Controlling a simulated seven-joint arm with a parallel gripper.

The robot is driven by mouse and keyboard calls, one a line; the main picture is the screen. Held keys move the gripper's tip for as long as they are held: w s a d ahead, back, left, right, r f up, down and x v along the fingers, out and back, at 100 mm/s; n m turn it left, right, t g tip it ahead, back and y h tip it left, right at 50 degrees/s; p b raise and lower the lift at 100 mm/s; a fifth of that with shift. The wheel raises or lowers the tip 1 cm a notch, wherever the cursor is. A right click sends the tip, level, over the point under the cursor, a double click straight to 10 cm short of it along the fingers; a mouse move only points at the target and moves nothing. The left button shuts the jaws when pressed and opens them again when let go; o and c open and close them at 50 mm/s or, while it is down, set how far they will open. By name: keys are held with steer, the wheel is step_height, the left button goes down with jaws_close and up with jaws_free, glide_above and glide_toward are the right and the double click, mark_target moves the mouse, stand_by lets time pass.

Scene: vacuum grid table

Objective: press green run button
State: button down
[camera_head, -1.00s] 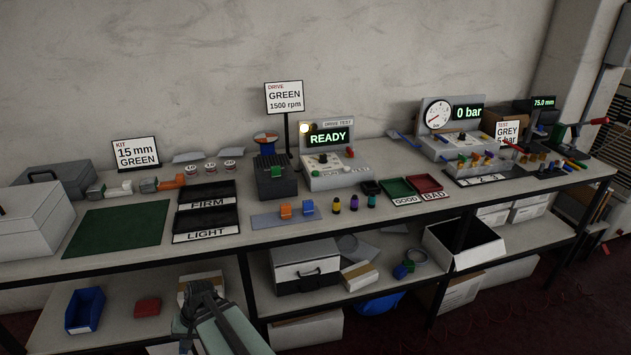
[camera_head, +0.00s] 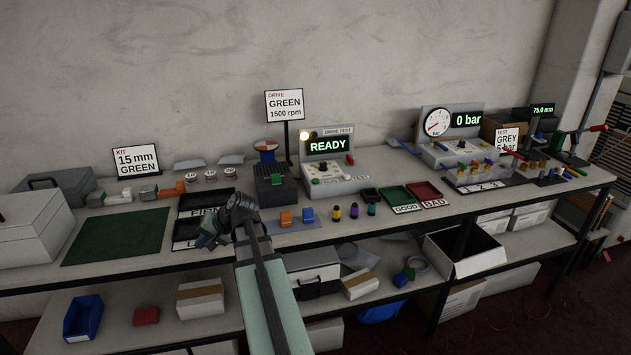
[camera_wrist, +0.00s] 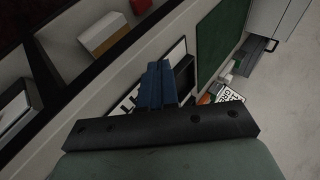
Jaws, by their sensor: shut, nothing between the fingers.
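The drive test box (camera_head: 336,187) stands at the middle of the bench, with a lit READY display (camera_head: 328,146). A small green button (camera_head: 315,181) sits at the left of its sloped front, and a red knob (camera_head: 350,160) is at its right side. My gripper (camera_head: 207,241) is over the FIRM and LIGHT trays, well left of the drive test box. Its blue fingers also show in the wrist view (camera_wrist: 155,84), shut together and empty. The button is not visible in the wrist view.
Several small bottles stand before the box. A DRIVE sign (camera_head: 285,104) rises behind. The green mat (camera_head: 115,236) is clear.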

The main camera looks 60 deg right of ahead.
steer(key=s+d+r+h, duration=0.1)
steer(key=d+r, duration=0.3)
steer(key=d, duration=0.8)
steer(key=s+d+r+h, duration=0.1)
steer(key=s+d+r, duration=0.15)
steer(key=d, duration=0.85)
step_height(320, 180, up, 9)
steer(key=h, duration=0.2)
glide_above(318, 180)
steer(key=shift+f, duration=0.2)
steer(key=shift+a+f, duration=0.1)
steer(key=shift+f, duration=4.3)
steer(key=shift+f, duration=0.95)
steer(key=shift+r, duration=0.95)
